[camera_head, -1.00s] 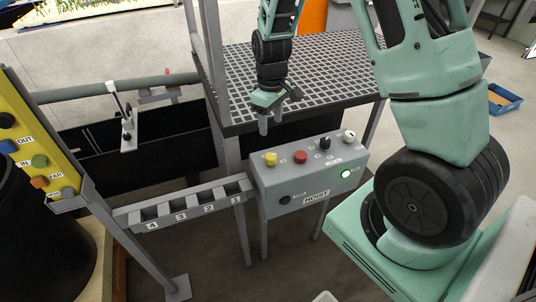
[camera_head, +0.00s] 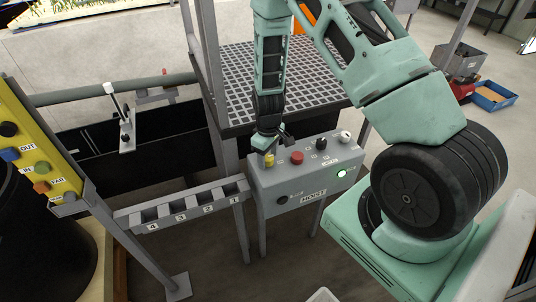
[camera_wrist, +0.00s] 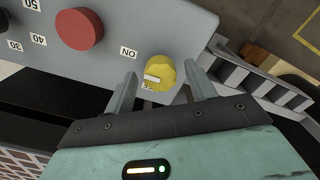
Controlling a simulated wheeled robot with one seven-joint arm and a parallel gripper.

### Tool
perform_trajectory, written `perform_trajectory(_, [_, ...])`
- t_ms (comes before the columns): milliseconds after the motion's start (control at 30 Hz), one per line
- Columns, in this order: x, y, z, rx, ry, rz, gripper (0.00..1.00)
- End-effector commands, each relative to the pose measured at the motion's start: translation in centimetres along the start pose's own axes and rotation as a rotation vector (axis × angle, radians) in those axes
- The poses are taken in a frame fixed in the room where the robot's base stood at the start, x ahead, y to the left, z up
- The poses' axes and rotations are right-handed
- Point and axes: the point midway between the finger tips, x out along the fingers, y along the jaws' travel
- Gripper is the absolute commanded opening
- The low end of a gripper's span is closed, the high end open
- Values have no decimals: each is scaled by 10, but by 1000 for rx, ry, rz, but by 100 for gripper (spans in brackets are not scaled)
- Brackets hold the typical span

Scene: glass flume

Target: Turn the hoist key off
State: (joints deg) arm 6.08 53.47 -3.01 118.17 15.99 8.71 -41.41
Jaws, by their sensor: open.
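The grey hoist box (camera_head: 300,190) carries a yellow knob (camera_head: 269,161) at the left end of its sloped top. In the wrist view the yellow knob (camera_wrist: 161,74) has a white pointer mark toward its left. An "ON" label lies to its upper left; a second label just below the knob is partly hidden. I take this knob for the hoist key. My gripper (camera_head: 268,152) points down over it. In the wrist view my gripper (camera_wrist: 161,82) is open, with one finger on each side of the knob. I cannot tell whether either finger touches it.
A red button (camera_head: 297,158), a black knob (camera_head: 321,144) and a white knob (camera_head: 345,136) share the box top. A green lamp (camera_head: 342,174) glows on its front. A numbered slotted rail (camera_head: 183,207) adjoins on the left. A grated platform (camera_head: 310,70) stands behind.

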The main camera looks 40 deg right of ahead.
Motion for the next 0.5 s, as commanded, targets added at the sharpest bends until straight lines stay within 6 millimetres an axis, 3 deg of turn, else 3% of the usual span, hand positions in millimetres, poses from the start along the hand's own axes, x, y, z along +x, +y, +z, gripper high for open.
perform_trajectory(133, [0, 0, 0, 0, 0, 0, 56])
perform_trajectory(167, [0, 0, 0, 0, 0, 0, 50])
perform_trajectory(300, [0, 0, 0, 0, 0, 0, 11])
perform_trajectory(500, [0, 0, 0, 4, 0, 0, 12])
